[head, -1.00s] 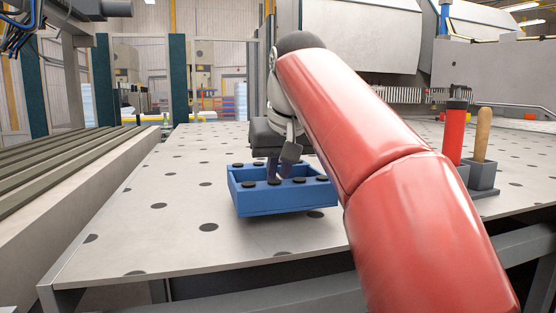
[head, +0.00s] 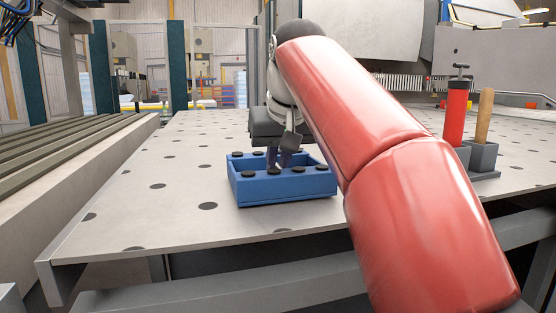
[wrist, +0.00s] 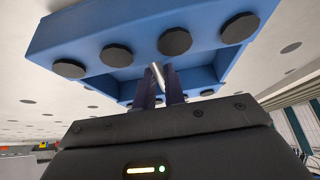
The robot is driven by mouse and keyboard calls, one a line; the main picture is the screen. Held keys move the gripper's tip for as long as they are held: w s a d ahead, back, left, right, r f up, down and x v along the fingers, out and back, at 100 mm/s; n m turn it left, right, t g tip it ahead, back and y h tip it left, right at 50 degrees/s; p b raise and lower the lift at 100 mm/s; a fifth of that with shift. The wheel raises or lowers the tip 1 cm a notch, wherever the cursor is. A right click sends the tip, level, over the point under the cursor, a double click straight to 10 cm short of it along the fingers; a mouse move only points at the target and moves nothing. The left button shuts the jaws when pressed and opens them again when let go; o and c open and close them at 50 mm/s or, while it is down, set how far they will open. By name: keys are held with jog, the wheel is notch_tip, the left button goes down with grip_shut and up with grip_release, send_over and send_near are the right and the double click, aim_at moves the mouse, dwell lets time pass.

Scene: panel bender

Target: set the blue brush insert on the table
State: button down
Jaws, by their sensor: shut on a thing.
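The blue brush insert (head: 285,187) is an open blue box with black round discs along its rim. My gripper (head: 280,158) is above its middle, with its fingers reaching down inside. In the wrist view, the fingers (wrist: 162,88) are closed on a part inside the blue insert (wrist: 130,35), beside a silver piece. The insert looks about level, over the near part of the perforated table (head: 150,222). Its underside is at or very close to the tabletop; I cannot tell whether it touches.
A grey holder (head: 480,158) with a red cylinder (head: 456,115) and a wooden handle (head: 484,115) stands on the right. The table left of the insert is clear. A slatted conveyor (head: 70,165) runs along the left side.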

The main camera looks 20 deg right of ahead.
jog(key=shift+f, duration=0.25)
jog(key=c, duration=1.4)
grip_release()
